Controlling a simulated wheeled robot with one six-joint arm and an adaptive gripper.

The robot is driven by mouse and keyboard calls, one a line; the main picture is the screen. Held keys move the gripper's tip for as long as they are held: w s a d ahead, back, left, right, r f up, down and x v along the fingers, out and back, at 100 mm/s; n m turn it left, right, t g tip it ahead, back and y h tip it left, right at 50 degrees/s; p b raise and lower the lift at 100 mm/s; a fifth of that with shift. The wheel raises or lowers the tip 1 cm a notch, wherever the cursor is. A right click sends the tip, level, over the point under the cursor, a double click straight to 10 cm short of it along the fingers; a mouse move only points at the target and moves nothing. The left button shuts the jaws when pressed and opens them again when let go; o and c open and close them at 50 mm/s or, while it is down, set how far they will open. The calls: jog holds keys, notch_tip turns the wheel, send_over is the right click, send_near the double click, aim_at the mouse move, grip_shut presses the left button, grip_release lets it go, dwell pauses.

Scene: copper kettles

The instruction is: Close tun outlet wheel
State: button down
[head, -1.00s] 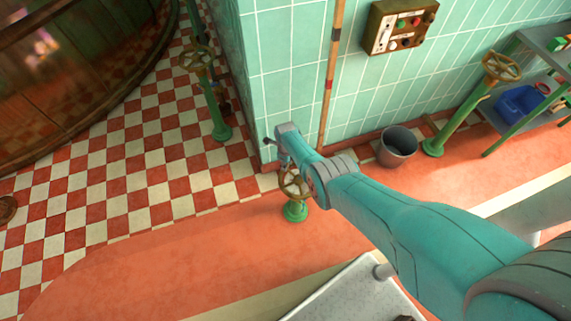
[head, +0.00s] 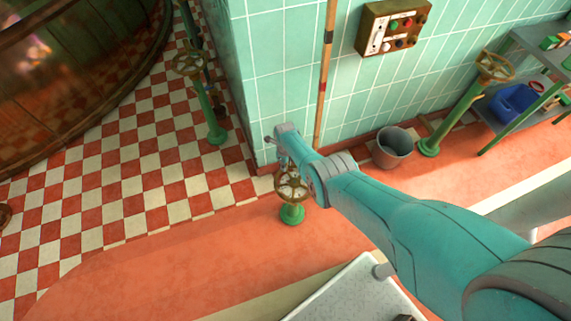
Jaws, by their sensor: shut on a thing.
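A brass handwheel (head: 293,188) on a short green stand (head: 292,214) is in the middle of the head view, on the red floor near the tiled wall corner. My gripper (head: 283,163) reaches it from above and is shut on the wheel's far rim. My wrist hides part of the rim and most of the fingers, so the exact grip is hard to see. Two other brass handwheels stand on green posts, one at the upper left (head: 190,63) by the wall and one at the right (head: 495,66).
A grey bucket (head: 393,148) stands against the tiled wall. A wooden pole (head: 325,75) leans there beside a control box (head: 393,27). The floor left of the wheel is clear.

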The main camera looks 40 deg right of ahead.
jog(key=c, duration=0.9)
grip_release()
jog(key=shift+r, duration=0.1)
jog(key=shift+r, duration=5.95)
